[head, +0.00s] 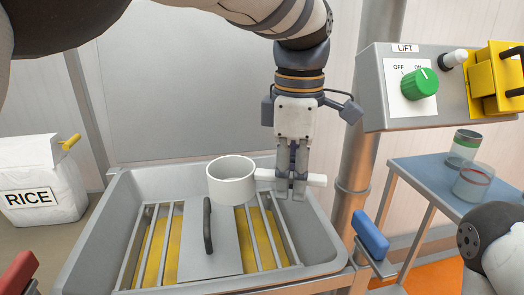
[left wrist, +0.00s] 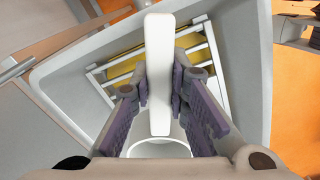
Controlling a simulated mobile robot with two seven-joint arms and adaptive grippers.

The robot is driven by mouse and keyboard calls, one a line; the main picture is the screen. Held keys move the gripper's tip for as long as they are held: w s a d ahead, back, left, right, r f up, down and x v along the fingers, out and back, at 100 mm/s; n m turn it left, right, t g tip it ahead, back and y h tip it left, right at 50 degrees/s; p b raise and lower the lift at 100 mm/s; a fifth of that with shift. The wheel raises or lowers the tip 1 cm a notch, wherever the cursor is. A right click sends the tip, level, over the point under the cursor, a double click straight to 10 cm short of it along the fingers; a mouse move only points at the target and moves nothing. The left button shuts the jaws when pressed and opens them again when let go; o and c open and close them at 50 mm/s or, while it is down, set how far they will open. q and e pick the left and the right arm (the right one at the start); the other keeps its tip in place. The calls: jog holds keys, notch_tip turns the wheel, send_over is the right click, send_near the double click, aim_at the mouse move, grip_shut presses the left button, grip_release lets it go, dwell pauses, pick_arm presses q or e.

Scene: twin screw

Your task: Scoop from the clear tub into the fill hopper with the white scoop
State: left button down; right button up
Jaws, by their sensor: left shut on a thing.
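The white scoop (head: 231,183) has a round cup and a flat straight handle. My left gripper (head: 290,190) is shut on the handle, and the cup hangs to its left. In the left wrist view the handle (left wrist: 158,45) runs between the fingers (left wrist: 160,88), and the cup (left wrist: 160,149) shows at the bottom. The cup looks upright; its contents are not clear. It is above the grey fill hopper (head: 125,205), which has bars over yellow surfaces. My right gripper is out of view.
A grey plate (head: 226,245) with a black handle (head: 208,225) lies across the bars. A RICE bag (head: 40,180) stands at left.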

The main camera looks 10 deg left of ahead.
pick_arm(q)
jog(key=shift+a+f, duration=0.1)
jog(key=shift+f, duration=0.1)
jog(key=shift+r, duration=1.55)
jog(key=shift+f, duration=0.1)
